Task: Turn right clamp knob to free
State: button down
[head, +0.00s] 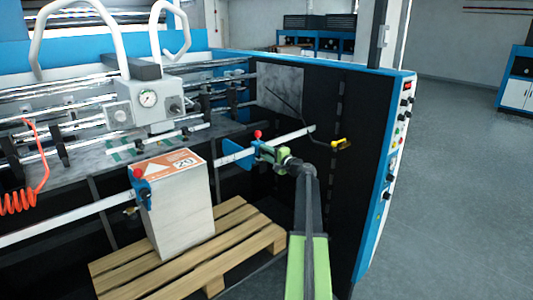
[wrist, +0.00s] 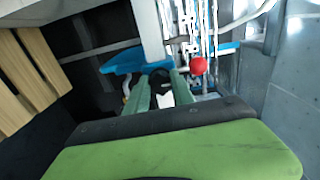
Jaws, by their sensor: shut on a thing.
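In the wrist view the blue clamp (wrist: 122,62) spans the rail, and the red ball shows to the right. My gripper (head: 285,156) is at the right side of this clamp. In the wrist view its two green fingers (wrist: 161,88) are shut around a small dark part, the right clamp knob (wrist: 162,82), which is mostly hidden. The knob's turn angle cannot be told.
The left clamp (head: 141,187), also with a red ball, stands against a paper stack (head: 180,215) on a wooden pallet (head: 135,273). The rail (head: 60,228) runs across the front. A dark machine side wall (head: 340,190) and a yellow-ended lever (head: 341,144) are close to my arm.

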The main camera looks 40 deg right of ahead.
jog(key=c, duration=1.1)
grip_release()
jog(key=shift+w, duration=0.1)
jog(key=s+a, duration=0.1)
jog(key=s, duration=1.6)
jog(key=shift+s+a, duration=0.15)
jog(key=shift+s, duration=0.1)
